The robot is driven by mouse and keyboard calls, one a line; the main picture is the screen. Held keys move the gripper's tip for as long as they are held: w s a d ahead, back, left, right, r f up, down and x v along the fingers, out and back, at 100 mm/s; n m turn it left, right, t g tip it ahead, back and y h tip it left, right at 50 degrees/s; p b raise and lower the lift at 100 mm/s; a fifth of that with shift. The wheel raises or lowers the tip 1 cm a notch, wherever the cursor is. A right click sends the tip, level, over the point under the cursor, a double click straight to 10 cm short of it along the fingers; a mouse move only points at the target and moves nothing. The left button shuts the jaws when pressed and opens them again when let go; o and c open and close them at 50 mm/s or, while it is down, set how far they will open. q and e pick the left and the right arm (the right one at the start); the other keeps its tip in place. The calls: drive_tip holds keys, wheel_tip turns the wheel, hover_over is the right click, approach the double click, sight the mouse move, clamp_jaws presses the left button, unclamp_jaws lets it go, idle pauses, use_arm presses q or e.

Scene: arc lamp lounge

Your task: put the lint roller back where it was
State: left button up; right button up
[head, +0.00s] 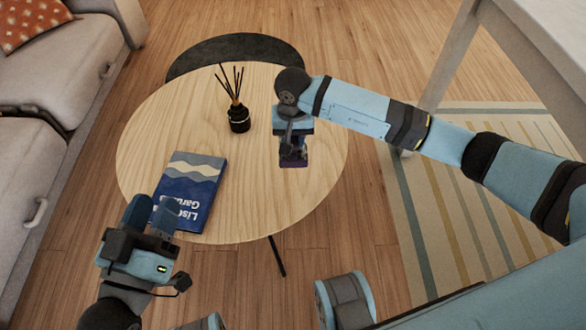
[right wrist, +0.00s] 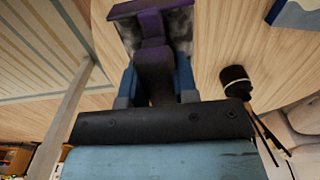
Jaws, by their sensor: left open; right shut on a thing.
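The lint roller, dark with purple parts (head: 293,161), is in my right gripper (head: 293,140) over the right side of the round wooden table (head: 262,190). In the right wrist view the roller's purple part and grey, speckled surface (right wrist: 178,33) show beyond the blue fingers, which are shut on it. Part of the roller is hidden by the gripper. I cannot tell whether it touches the tabletop. My left gripper (head: 152,213) is open and empty, at the table's front left edge, in front of the lower part of the blue book.
A blue book (head: 194,184) lies on the table's left. A black reed diffuser (head: 239,119) with thin sticks stands toward the back; it also shows in the right wrist view (right wrist: 237,82). A grey sofa (head: 60,75) is at left. The table's middle is clear.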

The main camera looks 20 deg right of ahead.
sight(293, 155)
wheel_tip(293, 155, down, 7)
drive_tip(key=shift+f+b, duration=0.1)
drive_tip(key=shift+b, duration=0.7)
use_arm(q)
drive_tip(key=shift+w+d+f+m+g+b, duration=0.15)
drive_tip(key=shift+f+g+b, duration=0.3)
drive_tip(key=shift+f, duration=0.9)
drive_tip(key=shift+s+d+f+m+g+b, duration=0.2)
drive_tip(key=shift+f+g, duration=0.35)
drive_tip(key=shift+f, duration=0.75)
use_arm(e)
drive_tip(key=shift+f, duration=2)
use_arm(q)
drive_tip(key=shift+a, duration=0.15)
use_arm(e)
drive_tip(key=shift+f, duration=0.15)
drive_tip(key=o, duration=0.9)
use_arm(q)
drive_tip(key=shift+f, duration=0.2)
use_arm(e)
wheel_tip(293, 155, up, 12)
drive_tip(key=p, duration=0.4)
drive_tip(key=shift+r, duration=0.2)
use_arm(q)
wheel_tip(293, 155, up, 7)
drive_tip(key=t, duration=0.2)
drive_tip(key=shift+a+f+n, duration=0.2)
drive_tip(key=shift+a+n, duration=0.05)
drive_tip(key=shift+n, duration=0.2)
